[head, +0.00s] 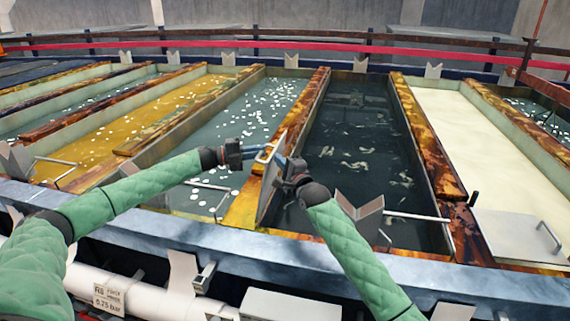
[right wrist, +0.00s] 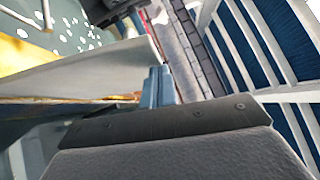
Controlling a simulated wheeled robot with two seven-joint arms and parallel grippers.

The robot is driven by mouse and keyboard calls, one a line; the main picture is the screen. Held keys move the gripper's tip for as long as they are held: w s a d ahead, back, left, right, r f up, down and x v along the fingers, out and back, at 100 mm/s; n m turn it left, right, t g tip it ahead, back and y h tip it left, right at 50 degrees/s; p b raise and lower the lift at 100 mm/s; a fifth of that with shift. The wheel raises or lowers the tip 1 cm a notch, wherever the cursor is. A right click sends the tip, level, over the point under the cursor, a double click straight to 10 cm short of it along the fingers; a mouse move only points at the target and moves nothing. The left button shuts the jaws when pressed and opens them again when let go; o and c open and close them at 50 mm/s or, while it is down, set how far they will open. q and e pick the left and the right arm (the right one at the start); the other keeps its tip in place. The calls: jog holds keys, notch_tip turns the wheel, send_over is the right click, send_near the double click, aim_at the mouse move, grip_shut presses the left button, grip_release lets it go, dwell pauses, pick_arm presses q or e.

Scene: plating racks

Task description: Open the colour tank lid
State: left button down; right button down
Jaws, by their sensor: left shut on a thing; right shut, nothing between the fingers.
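A grey lid panel (head: 269,185) stands steeply tilted, nearly on edge, over the stained divider between a tank with white flecks (head: 232,125) and a dark tank (head: 350,130). My left gripper (head: 262,153) is shut on the lid's handle (head: 265,149) at its upper left side. My right gripper (head: 284,160) is shut and empty on the lid's other side, close against it; I cannot tell if they touch. In the right wrist view the lid (right wrist: 95,72) shows as a pale slab beside the blue fingers (right wrist: 159,85). Which tank is the colour tank is not marked.
A flat lid with a handle (head: 515,236) covers the front of the cream tank (head: 475,150) at right. A yellow tank (head: 130,120) lies left. Grey V-shaped brackets (head: 360,214) stand along the blue front beam (head: 330,263). A red rail (head: 300,46) runs behind.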

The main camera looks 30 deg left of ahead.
pick_arm(q)
jog(key=shift+f, duration=0.1)
jog(key=shift+s, duration=0.1)
jog(key=c, duration=1.5)
grip_release()
jog(key=shift+d, duration=0.25)
pick_arm(e)
jog(key=shift+s+a+r+n, duration=0.15)
jog(key=shift+a, duration=0.25)
jog(key=shift+s+a+r+n, duration=0.15)
jog(key=shift+a, duration=0.25)
pick_arm(q)
jog(key=shift+o, duration=0.2)
jog(key=shift+a, duration=0.15)
pick_arm(e)
jog(key=shift+w, duration=0.1)
